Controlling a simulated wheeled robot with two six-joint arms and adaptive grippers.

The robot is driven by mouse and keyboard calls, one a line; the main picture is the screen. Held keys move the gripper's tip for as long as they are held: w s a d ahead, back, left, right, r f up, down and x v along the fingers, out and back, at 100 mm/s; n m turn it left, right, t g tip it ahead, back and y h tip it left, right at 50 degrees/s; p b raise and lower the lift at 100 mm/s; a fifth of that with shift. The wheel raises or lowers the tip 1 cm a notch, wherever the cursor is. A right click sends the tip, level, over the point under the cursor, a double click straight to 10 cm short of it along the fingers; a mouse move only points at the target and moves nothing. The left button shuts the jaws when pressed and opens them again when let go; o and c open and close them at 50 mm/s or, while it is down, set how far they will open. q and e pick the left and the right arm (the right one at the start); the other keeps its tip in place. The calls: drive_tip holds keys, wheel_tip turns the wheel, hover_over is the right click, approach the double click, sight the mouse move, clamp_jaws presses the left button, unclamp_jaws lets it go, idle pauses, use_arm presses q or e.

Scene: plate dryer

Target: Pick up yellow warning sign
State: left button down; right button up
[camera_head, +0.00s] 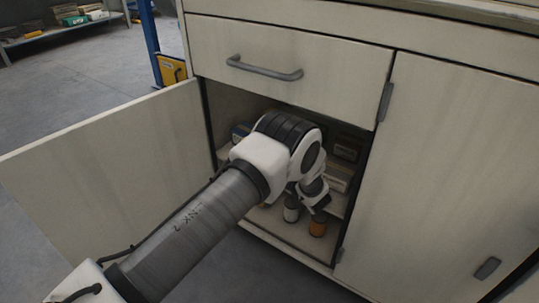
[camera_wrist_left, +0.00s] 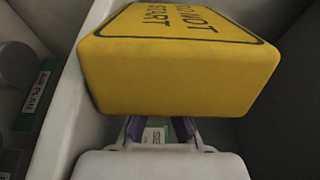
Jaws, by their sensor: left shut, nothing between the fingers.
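The yellow warning sign (camera_wrist_left: 172,70) is a thick yellow block with black lettering reading "DO NOT START". It fills the upper middle of the left wrist view, very close to the camera. My left gripper (camera_wrist_left: 160,130) shows below it at the bottom of that view, its fingertips partly hidden by the sign's lower edge. The gripper is shut with nothing held; I cannot tell if it touches the sign. In the head view my left arm reaches into the open cabinet and hides the sign. My right gripper is not in view.
A labelled green item (camera_wrist_left: 38,100) is beyond a pale panel.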

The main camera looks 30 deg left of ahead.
use_arm(q)
drive_tip(key=shift+s+r+p, duration=0.3)
drive_tip(key=shift+s+p, duration=0.1)
drive_tip(key=shift+s, duration=0.1)
drive_tip(key=shift+s+f, duration=0.1)
drive_tip(key=shift+s, duration=0.1)
drive_tip(key=shift+w+f, duration=0.1)
drive_tip(key=shift+f, duration=0.1)
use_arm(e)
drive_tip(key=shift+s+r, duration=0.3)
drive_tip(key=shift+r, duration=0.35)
